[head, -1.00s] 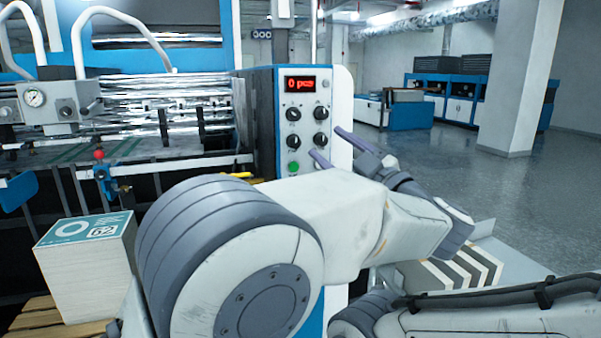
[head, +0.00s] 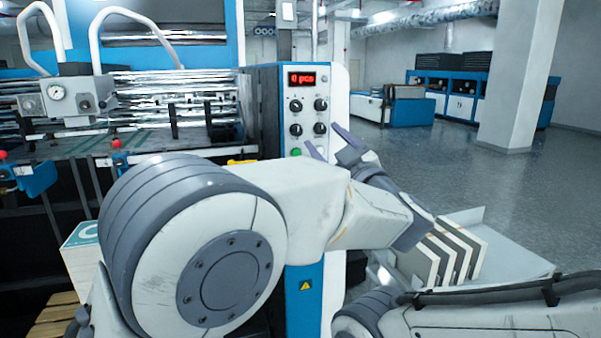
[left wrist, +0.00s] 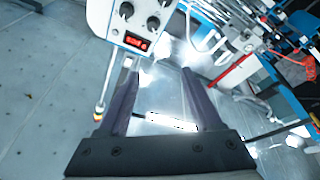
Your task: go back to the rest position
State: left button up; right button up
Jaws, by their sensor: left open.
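My left arm reaches in from the left. Its gripper (head: 330,143) is open and empty, with the fingers apart in front of the control panel (head: 308,110) of the laminating machine. The panel has a red display reading "0 pcs", several black knobs and a green button (head: 295,153). In the left wrist view the two fingers (left wrist: 160,85) are spread with nothing between them, and the panel (left wrist: 132,22) shows beyond them. I cannot tell the exact gap to the panel. My right arm shows at the bottom right; its gripper is out of view.
The machine (head: 150,100) fills the left. A stack with a teal and white top (head: 82,235) on a wooden pallet (head: 55,312) is partly hidden by my arm. Several white and dark blocks (head: 450,250) stand on a grey tray (head: 515,262). A pillar (head: 512,80) and open floor lie behind.

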pick_arm(q)
jog(key=w+a+f+m+g+h, duration=0.1)
jog(key=w+a+f+m+h, duration=0.2)
jog(key=f+m+h, duration=0.25)
jog(key=w+a+f+m+g+h, duration=0.2)
jog(key=a+f+m+h, duration=0.2)
jog(key=f, duration=0.3)
jog(key=s+a+f+m+g, duration=0.1)
jog(key=s+a+f+g, duration=0.45)
jog(key=s+f, duration=0.35)
jog(key=s+a+f+m+g, duration=0.1)
jog(key=s+a+f+g, duration=0.4)
jog(key=s+a+f, duration=0.45)
jog(key=s+a+f+g, duration=0.2)
jog(key=s+f+g, duration=0.1)
jog(key=s+f, duration=0.4)
jog(key=s+d+r+m+g, duration=0.1)
jog(key=s+d+r+m, duration=0.2)
jog(key=s+d, duration=0.4)
jog(key=s+d+r+m+g, duration=0.2)
jog(key=s+d+r+m, duration=0.2)
jog(key=s+d, duration=0.3)
jog(key=shift+s+r, duration=0.35)
